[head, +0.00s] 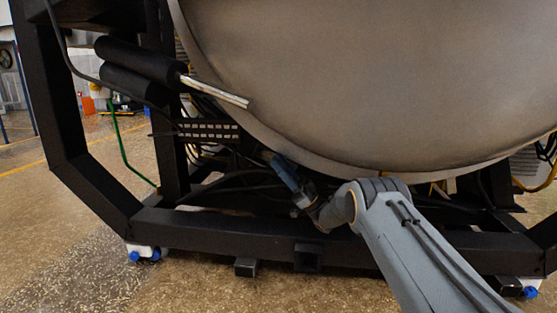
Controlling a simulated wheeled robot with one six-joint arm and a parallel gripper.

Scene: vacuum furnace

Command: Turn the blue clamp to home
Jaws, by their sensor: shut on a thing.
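My gripper (268,156) reaches up and left from my arm to just under the lower rim of the large grey furnace vessel (370,80). Its tips are small and dark against the black parts behind them. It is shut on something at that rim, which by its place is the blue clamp. The clamp itself cannot be made out clearly, and its angle cannot be told. The bluish section just behind the tips blends with my wrist.
A black frame (230,228) stands around and below the vessel, on feet with blue parts (155,255). Two black cylinders (135,68) and a bright metal bar (215,91) stick out left of the vessel. Cables hang behind my gripper. Speckled floor is open at front left.

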